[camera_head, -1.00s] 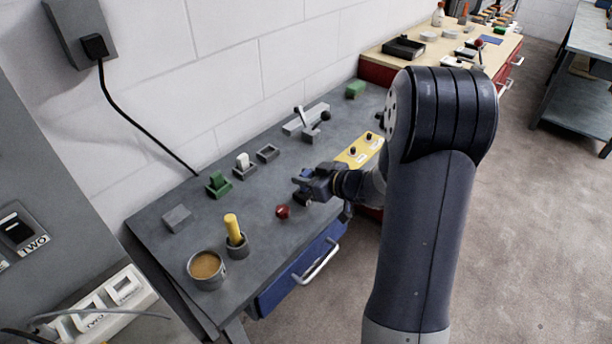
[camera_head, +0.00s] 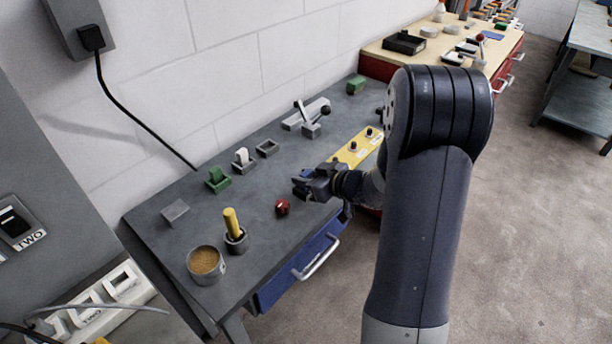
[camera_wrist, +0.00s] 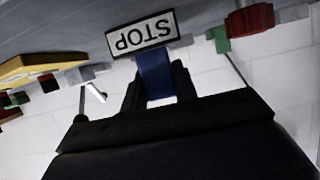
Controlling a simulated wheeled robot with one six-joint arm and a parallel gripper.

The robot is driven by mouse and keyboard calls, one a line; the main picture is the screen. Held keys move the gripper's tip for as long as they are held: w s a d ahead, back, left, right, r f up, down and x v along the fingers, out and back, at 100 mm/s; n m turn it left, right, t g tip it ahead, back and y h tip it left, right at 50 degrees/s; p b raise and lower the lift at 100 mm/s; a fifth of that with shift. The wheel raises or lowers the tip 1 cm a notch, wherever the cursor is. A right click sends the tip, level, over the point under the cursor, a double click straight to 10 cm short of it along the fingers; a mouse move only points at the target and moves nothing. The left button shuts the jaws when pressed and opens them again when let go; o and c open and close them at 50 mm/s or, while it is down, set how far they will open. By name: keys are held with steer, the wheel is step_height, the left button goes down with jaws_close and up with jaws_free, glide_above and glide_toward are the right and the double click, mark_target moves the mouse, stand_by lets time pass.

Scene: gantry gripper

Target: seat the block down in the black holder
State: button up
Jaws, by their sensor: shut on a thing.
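My gripper (camera_head: 299,184) is over the middle of the grey bench, shut on a blue block (camera_wrist: 154,74). In the wrist view the block shows between the two dark fingers. A white STOP plate (camera_wrist: 143,35) shows at the block's far end; I cannot tell whether they are joined. In the head view the block is mostly lost in the gripper's dark shape. I cannot make out a clearly black holder on this bench. A small dark grey square frame (camera_head: 267,148) stands empty near the wall, apart from the gripper.
A red ball (camera_head: 282,207) lies close to my gripper. A white piece (camera_head: 242,156), a green piece (camera_head: 218,179), a yellow peg in a cup (camera_head: 236,240) and a tin (camera_head: 205,264) stand left. A yellow panel with knobs (camera_head: 352,152) is right. A black tray (camera_head: 404,44) sits on the far bench.

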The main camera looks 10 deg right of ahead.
steer(key=shift+f, duration=0.5)
steer(key=o, duration=1)
steer(key=shift+r, duration=0.1)
steer(key=shift+o, duration=0.2)
steer(key=v, duration=1)
steer(key=shift+s+d, duration=0.25)
steer(key=shift+s, duration=0.1)
steer(key=x, duration=1)
steer(key=shift+w+a, duration=0.3)
steer(key=shift+w, duration=0.15)
steer(key=shift+s+r, duration=0.1)
steer(key=shift+r, duration=0.35)
